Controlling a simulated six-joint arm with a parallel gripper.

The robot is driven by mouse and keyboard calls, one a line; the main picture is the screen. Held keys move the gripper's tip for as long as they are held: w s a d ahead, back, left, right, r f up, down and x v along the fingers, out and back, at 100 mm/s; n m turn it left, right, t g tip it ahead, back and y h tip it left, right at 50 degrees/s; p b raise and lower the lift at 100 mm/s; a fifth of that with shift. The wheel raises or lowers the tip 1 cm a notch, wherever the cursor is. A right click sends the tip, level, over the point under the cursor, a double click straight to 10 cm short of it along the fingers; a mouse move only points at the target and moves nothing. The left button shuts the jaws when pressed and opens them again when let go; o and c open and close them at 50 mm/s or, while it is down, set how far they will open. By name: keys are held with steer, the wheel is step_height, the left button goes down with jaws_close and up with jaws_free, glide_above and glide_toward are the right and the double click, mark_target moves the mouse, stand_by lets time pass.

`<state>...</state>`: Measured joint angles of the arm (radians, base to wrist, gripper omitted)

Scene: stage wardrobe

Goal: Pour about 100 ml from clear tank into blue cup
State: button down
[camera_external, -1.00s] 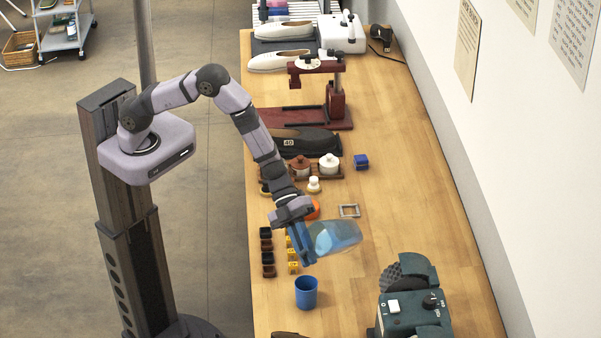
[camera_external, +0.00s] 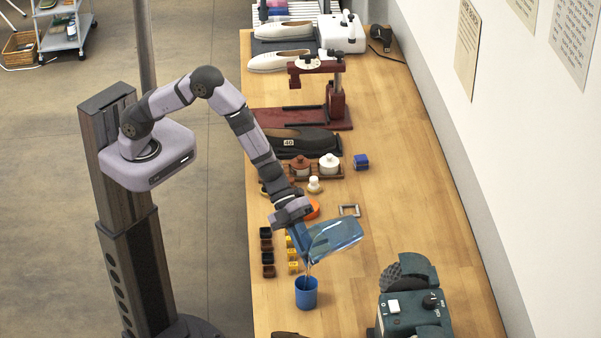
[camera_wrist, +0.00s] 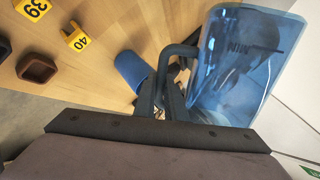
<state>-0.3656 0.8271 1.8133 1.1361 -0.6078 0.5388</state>
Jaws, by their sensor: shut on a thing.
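The clear tank (camera_external: 336,236) is a transparent vessel with a bluish tint. It is tilted, with its mouth low toward the left, above the blue cup (camera_external: 306,298). A thin stream runs from its lower edge down to the cup. My gripper (camera_external: 298,238) is shut on the tank's handle, which shows dark in the wrist view, beside the tank (camera_wrist: 240,65). The blue cup stands upright on the table and shows in the wrist view (camera_wrist: 131,68), partly behind the gripper. The liquid level inside the cup is hidden.
Several dark small boxes (camera_external: 267,257) and yellow number tags (camera_external: 293,267) stand left of the tank. A green machine (camera_external: 413,305) is to the right of the cup. An orange ring (camera_external: 313,209) and a metal frame (camera_external: 350,211) lie behind.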

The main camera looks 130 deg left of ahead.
steer(key=shift+a+r, duration=0.1)
steer(key=shift+a, duration=0.35)
steer(key=shift+a+f+y+b, duration=0.2)
steer(key=shift+a+y+b, duration=0.1)
steer(key=shift+b, duration=0.3)
steer(key=shift+d+r+b, duration=0.1)
steer(key=shift+b, duration=0.2)
stand_by(0.8)
